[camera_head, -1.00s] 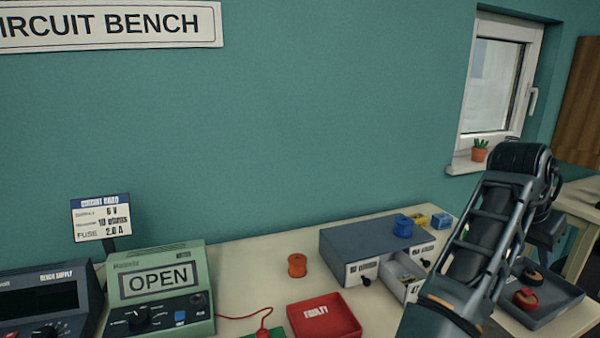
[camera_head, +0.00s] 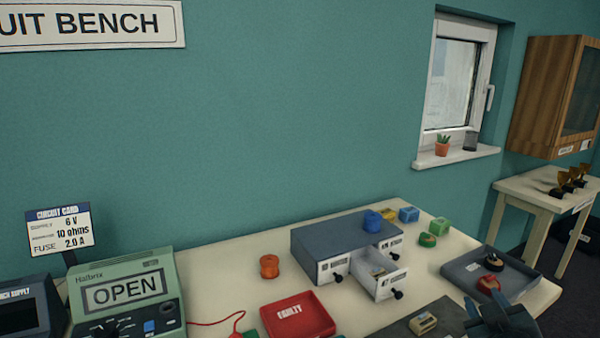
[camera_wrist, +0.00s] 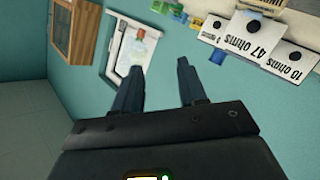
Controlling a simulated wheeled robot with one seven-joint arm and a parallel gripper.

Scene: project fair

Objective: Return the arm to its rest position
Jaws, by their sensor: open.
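My gripper (camera_wrist: 160,68) shows in the wrist view with its two dark fingers apart and nothing between them. The wrist view is strongly tilted, with the wall, window and drawer labels beyond the fingers. The grey drawer unit (camera_head: 325,240) stands on the bench, with one front drawer (camera_head: 385,288) pulled out. A blue spool (camera_head: 372,221) sits on top of the unit.
A red tray (camera_head: 298,318), an orange spool (camera_head: 269,266) and a green meter (camera_head: 125,295) reading OPEN are on the bench. A grey tray (camera_head: 465,272) holds small parts at right. A side table (camera_head: 525,188) and wooden cabinet (camera_head: 545,100) stand beyond.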

